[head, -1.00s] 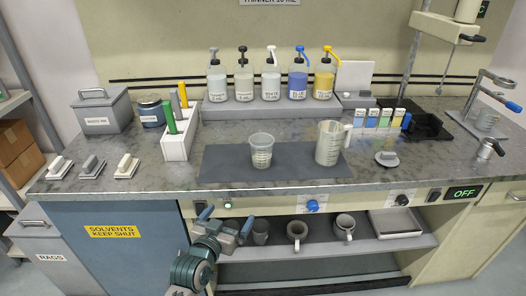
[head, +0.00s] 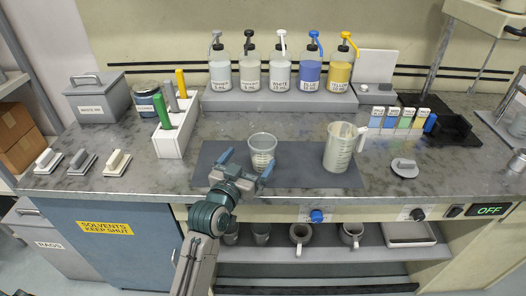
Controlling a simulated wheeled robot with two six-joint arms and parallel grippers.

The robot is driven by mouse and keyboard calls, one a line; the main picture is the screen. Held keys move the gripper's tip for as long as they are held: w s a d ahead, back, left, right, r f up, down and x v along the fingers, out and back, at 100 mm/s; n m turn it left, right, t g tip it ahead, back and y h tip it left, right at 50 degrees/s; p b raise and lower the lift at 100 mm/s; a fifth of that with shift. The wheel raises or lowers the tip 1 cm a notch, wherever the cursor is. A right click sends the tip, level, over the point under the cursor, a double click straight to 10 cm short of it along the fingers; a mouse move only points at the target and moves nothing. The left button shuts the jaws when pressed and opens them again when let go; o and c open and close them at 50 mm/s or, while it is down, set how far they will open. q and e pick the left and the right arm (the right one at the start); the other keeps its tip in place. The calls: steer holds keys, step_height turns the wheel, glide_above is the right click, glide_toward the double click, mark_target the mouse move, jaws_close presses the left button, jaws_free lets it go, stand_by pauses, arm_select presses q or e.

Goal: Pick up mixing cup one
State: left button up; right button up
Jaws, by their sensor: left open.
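A small clear cup with graduation marks (head: 263,150) stands upright on the dark mat (head: 300,176). A larger clear jug with a handle (head: 340,148) stands to its right on the same mat. No label naming either vessel is readable. My left gripper (head: 247,164) is open over the mat's front left part, its blue-tipped fingers apart. The small cup is just beyond and between the finger directions; I cannot tell whether a finger touches it. My right gripper is not in view.
Several pump bottles (head: 281,70) stand on a grey riser behind the mat. A white rack (head: 170,136) with coloured handles is left of the mat. A round lid (head: 404,168) lies to the right. Mugs (head: 301,234) stand on the shelf below.

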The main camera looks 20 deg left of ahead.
mark_target(257, 151)
arm_select(q)
steer(key=shift+w+d, duration=0.1)
steer(key=shift+w, duration=0.35)
steer(key=w+p, duration=0.1)
steer(key=w, duration=0.1)
steer(key=w+d+p, duration=0.1)
steer(key=w, duration=0.2)
steer(key=shift+r, duration=0.2)
steer(key=shift+w+f, duration=0.1)
steer(key=shift+w, duration=0.1)
steer(key=shift+s, duration=0.1)
steer(key=c, duration=1.1)
